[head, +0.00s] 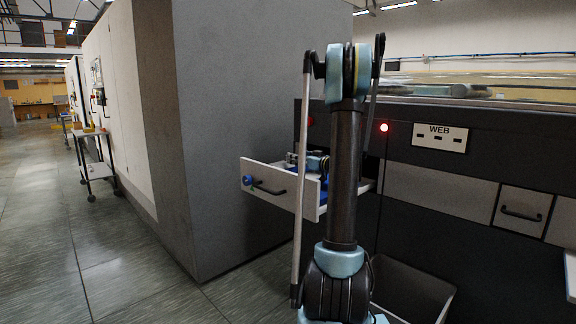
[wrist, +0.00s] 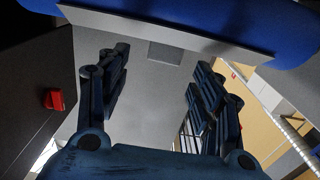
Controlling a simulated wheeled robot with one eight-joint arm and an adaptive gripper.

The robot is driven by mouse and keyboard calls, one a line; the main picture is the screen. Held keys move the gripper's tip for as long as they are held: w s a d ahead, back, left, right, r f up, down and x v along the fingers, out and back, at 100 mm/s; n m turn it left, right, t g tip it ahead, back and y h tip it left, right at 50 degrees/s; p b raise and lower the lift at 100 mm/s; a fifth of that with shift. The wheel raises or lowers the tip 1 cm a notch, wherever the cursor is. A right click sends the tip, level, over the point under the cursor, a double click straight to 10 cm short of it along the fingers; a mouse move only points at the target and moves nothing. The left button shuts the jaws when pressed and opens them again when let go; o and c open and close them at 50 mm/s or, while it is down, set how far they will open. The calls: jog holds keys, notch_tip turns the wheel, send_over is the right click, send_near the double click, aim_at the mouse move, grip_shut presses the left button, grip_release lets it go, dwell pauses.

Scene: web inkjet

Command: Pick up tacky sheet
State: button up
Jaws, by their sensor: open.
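No sheet can be told for certain. A blue thing (head: 323,196), which may be the tacky sheet, shows partly inside the open white drawer (head: 284,196), behind my arm. In the wrist view a large blue surface (wrist: 270,25) fills the top edge, with a pale flat strip (wrist: 165,28) along it; I cannot tell if this is the same thing. My gripper (wrist: 158,66) has its dark fingers spread wide with nothing between them, below the strip in that picture. In the head view my gripper (head: 308,163) is over the drawer, partly hidden by my arm.
A tall grey cabinet (head: 240,120) stands left of the drawer. A dark machine with a WEB panel (head: 440,137) is at right, an open grey bin (head: 412,285) below.

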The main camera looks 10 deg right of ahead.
jog(key=shift+x, duration=3)
jog(key=shift+s+a+f, duration=0.1)
jog(key=shift+a+f, duration=0.05)
jog(key=shift+c, duration=0.2)
jog(key=c, duration=1)
